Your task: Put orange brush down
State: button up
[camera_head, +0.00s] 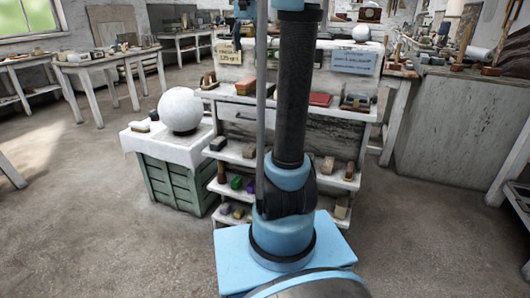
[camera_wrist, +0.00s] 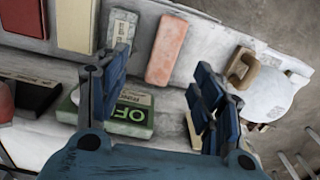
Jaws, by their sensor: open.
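In the wrist view, a pale orange-pink block (camera_wrist: 167,50), which looks like the orange brush, lies flat on a light shelf surface (camera_wrist: 196,62). My gripper (camera_wrist: 161,73) is open, its two blue fingers apart. The block lies between and beyond the fingertips, and I see neither finger touching it. A green block with white lettering (camera_wrist: 135,118) lies below it, partly behind the left finger.
A brown handled tool (camera_wrist: 242,68) is at right. In the head view, a white sphere (camera_head: 181,110) stands on a cloth-covered green crate (camera_head: 171,184). Floor (camera_head: 95,235) is clear at left.

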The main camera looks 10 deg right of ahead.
jog(key=s+f+n+t, duration=0.2)
jog(key=s+f+n, duration=0.4)
jog(key=s+f, duration=2.6)
notch_tip(320, 180, down, 3)
jog(key=shift+s+a+f+n, duration=0.1)
jog(key=shift+s+a+n, duration=0.1)
jog(key=shift+s+n, duration=0.2)
jog(key=shift+w+f, duration=0.15)
jog(key=shift+w, duration=0.3)
jog(key=shift+o, duration=0.5)
